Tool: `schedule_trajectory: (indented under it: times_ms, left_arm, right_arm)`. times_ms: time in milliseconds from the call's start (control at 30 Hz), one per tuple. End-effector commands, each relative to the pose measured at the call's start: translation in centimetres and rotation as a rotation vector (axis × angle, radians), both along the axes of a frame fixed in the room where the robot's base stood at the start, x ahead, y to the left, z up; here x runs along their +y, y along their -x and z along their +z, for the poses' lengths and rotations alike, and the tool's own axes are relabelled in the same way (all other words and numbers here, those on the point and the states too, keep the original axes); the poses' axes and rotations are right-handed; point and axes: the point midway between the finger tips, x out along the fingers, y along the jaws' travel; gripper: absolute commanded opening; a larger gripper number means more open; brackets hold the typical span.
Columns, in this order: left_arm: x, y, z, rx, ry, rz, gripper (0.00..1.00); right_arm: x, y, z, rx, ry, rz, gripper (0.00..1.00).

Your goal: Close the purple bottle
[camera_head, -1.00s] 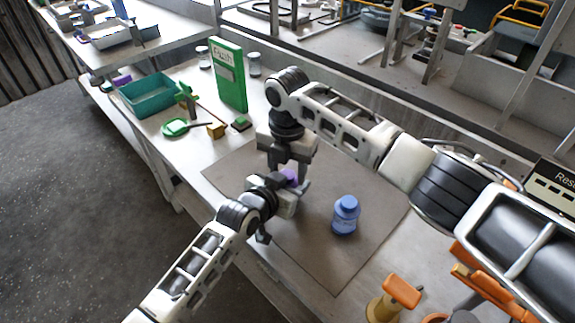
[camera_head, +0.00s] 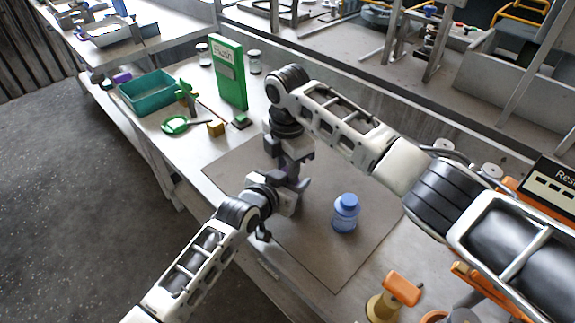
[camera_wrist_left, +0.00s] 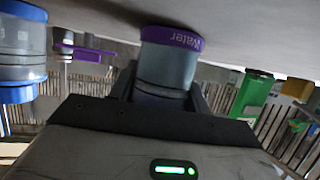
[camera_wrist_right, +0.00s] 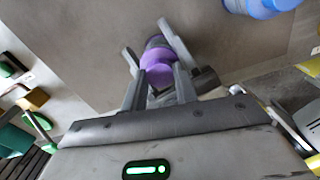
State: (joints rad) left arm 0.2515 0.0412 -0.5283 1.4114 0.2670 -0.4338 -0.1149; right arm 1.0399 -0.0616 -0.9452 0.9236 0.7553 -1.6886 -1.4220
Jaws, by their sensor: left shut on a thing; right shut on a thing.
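The purple bottle (camera_wrist_left: 168,68) has a clear grey body and a purple band reading "Water"; it appears upside down in the left wrist view. My left gripper (camera_wrist_left: 160,95) is shut on its body; in the head view this gripper (camera_head: 282,198) is low over the mat. My right gripper (camera_head: 288,172) points down from directly above. In the right wrist view, the purple cap (camera_wrist_right: 158,67) sits between the right gripper's shut fingers (camera_wrist_right: 159,82), in line with the bottle. I cannot tell how far down the cap sits. The grippers hide the bottle in the head view.
A blue bottle (camera_head: 345,213) stands on the brown mat (camera_head: 330,265), right of my grippers. A green box (camera_head: 229,72), a teal bin (camera_head: 150,92) and small green and yellow items lie farther back. An orange-topped stand (camera_head: 402,290) is at the front right.

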Motion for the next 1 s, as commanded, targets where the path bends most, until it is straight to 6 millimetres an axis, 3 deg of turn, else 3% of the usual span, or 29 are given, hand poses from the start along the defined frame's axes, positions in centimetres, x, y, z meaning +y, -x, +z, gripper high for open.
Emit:
schedule_trajectory:
  times_ms: [33, 67, 133, 367, 700, 1000]
  left_arm:
    - [0.1, 0.0, -0.1, 0.001, -0.002, 0.002, 0.0]
    - [0.1, 0.0, -0.1, 0.001, -0.002, 0.002, 0.0]
    - [0.1, 0.0, -0.1, 0.001, -0.002, 0.002, 0.0]
    - [0.1, 0.0, -0.1, 0.001, 0.0, 0.002, 0.0]
    - [0.1, 0.0, -0.1, 0.001, -0.001, 0.001, 0.0]
    - [0.1, 0.0, -0.1, 0.001, -0.001, 0.001, 0.0]
  right_arm:
    - [0.0, 0.0, 0.0, 0.001, 0.001, 0.0, 0.01]
    - [0.0, 0.0, 0.0, 0.002, 0.001, 0.001, 0.32]
    - [0.0, 0.0, 0.0, 0.002, 0.001, 0.001, 0.51]
    - [-0.1, 0.1, 0.0, 0.003, 0.002, 0.002, 0.51]
    - [0.0, 0.0, 3.8, 0.001, -0.001, 0.003, 0.51]
    - [0.0, 0.0, 4.5, 0.002, 0.001, 0.003, 0.51]
